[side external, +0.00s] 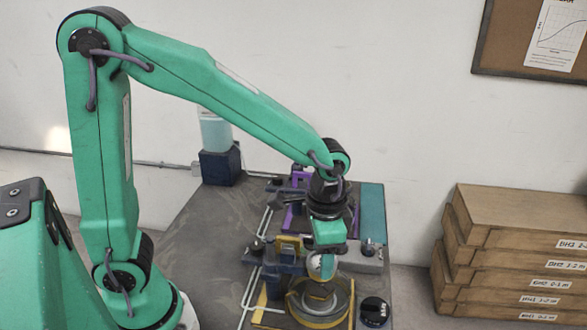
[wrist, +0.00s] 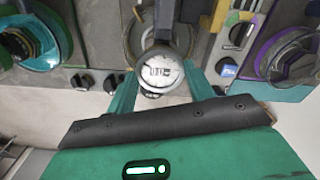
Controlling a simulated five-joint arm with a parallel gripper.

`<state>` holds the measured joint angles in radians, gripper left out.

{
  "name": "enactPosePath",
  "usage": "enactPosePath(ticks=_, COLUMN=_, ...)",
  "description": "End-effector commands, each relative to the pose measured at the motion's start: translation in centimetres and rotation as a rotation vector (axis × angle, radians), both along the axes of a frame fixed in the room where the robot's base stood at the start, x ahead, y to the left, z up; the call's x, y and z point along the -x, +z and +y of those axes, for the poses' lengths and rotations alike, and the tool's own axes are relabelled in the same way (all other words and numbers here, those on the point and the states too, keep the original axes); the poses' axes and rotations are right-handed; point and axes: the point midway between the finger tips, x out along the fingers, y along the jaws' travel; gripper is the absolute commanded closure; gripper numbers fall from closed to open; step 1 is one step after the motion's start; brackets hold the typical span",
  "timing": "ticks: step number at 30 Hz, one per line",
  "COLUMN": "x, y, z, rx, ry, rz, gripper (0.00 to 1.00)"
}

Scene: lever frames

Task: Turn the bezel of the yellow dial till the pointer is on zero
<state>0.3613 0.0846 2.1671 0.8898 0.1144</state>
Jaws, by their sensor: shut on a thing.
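The yellow dial's stand (side external: 321,311) is a round yellow and grey piece at the front of the bench in the side view. A small pale, round dial face with its bezel (side external: 328,267) shows just above it, partly hidden by my gripper (side external: 326,255), which comes down from above. In the wrist view the round silvery face (wrist: 160,71) with dark marks lies between the two green fingers of my gripper (wrist: 162,85). The fingers are shut on its bezel from both sides. The pointer and the zero mark are too small to read.
A black knob (side external: 374,311) stands right of the dial. A yellow-topped block (side external: 289,245) and purple parts (side external: 294,215) are close behind. The wrist view shows a blue-green ring (wrist: 38,42) at left and a purple-framed ring (wrist: 290,55) at right. The bench's left part (side external: 215,245) is clear.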

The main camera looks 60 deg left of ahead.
Motion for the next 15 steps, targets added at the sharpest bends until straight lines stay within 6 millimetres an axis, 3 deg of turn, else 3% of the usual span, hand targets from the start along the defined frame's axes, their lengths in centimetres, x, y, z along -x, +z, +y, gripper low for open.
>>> enactPosePath(ticks=15, x=0.03, y=0.07, z=0.04, rx=0.000, ry=0.163, rz=0.001, gripper=0.70)
